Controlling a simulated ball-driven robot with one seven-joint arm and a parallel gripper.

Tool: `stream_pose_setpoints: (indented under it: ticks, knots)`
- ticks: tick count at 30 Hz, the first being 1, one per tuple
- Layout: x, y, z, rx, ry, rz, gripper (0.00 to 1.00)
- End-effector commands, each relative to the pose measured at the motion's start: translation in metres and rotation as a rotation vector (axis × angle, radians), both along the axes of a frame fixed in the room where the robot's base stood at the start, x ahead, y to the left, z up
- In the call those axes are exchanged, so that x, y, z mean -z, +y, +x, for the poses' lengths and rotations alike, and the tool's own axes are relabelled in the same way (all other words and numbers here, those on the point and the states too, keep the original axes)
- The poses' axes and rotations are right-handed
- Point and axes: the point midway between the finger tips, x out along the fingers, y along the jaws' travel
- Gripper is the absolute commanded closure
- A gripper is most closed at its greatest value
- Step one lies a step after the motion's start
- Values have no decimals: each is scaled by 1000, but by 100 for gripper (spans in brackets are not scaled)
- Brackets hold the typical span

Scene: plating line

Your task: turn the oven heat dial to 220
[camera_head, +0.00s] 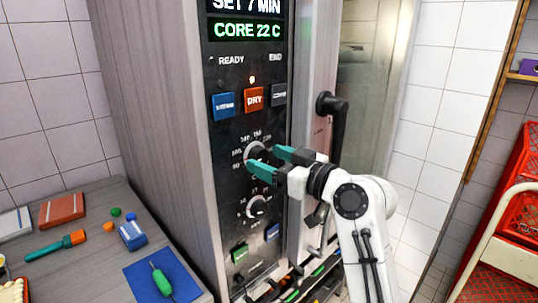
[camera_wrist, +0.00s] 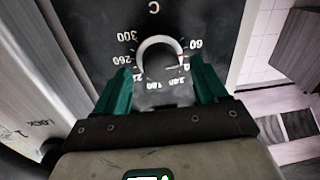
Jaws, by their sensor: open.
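The oven heat dial (camera_head: 254,150) is the upper round knob on the dark oven panel, ringed by white numbers. In the wrist view the dial (camera_wrist: 158,42) appears upside down, with a "C" above it and numbers including 60, 260 and 300 around it. A small reddish mark shows at its right edge, near the 100 side; the exact setting is hard to read. My gripper (camera_head: 264,156) is open, its two teal fingers pointing at the panel on either side of the dial. In the wrist view the gripper (camera_wrist: 160,68) straddles the knob; I cannot tell whether the fingers touch it.
A second dial (camera_head: 257,206) sits below. Blue, red DRY (camera_head: 254,99) and grey buttons are above, under a display reading "CORE 22 C". A black door handle (camera_head: 332,112) projects at right. A counter (camera_head: 95,203) with small items stands left, red crates (camera_head: 519,203) far right.

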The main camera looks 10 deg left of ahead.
Motion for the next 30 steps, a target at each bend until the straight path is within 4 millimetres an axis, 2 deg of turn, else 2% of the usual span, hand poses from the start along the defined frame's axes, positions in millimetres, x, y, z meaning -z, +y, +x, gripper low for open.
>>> stream_pose_setpoints:
  ticks: [3,12,30]
  knots:
    - [0,6,4,-1,1,-1,28]
    - [0,8,5,0,0,0,28]
    - [0,8,5,0,1,-1,84]
